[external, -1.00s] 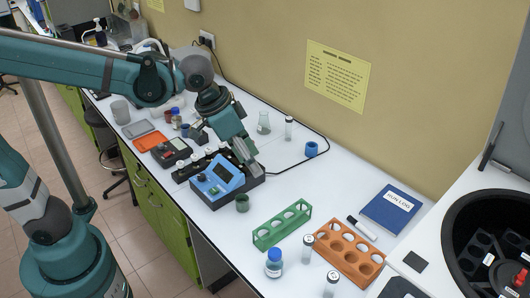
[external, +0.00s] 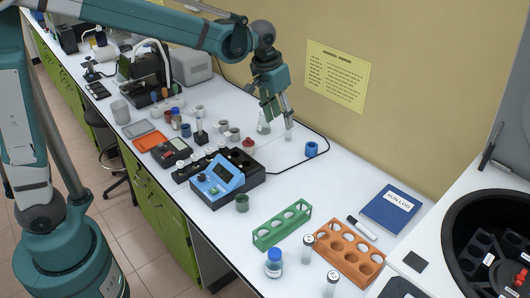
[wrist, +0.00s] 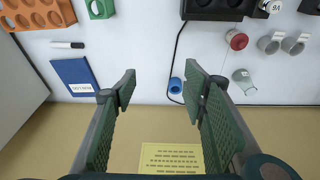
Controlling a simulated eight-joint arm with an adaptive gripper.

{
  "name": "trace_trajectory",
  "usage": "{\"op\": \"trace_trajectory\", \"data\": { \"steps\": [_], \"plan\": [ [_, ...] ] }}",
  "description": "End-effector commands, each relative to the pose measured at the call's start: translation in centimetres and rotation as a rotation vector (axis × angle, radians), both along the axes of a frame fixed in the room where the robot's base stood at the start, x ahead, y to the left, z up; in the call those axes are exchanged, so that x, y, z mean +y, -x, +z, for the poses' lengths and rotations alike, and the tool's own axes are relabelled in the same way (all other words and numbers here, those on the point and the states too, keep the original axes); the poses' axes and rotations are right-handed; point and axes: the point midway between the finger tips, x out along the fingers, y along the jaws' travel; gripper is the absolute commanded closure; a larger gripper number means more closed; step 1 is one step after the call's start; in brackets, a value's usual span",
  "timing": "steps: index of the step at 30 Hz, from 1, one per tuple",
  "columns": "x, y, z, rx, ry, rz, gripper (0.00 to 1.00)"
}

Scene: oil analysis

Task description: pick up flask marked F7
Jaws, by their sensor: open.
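A clear conical flask (external: 264,126) stands on the white bench near the back wall. Its marking is too small to read. In the wrist view a clear flask (wrist: 243,79) shows just right of the right finger. My gripper (external: 278,112) is above the bench, close to the flask and overlapping its upper right side in the external view. In the wrist view my gripper (wrist: 161,84) is open with nothing held between its fingers.
A red-topped item (wrist: 237,39) and grey cups (wrist: 270,43) stand near the flask. The blue-fronted instrument (external: 219,178) is in front. The wall is close behind.

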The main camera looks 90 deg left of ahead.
Motion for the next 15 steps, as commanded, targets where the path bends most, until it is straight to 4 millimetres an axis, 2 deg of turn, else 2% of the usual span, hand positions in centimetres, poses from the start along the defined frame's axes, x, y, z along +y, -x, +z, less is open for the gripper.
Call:
{"op": "trace_trajectory", "data": {
  "steps": [3, 15],
  "plan": [
    [3.4, -0.3, -0.5, 0.015, 0.012, 0.041, 0.57],
    [13.9, 0.1, -3.5, 0.066, 0.059, 0.174, 0.57]
  ]
}}
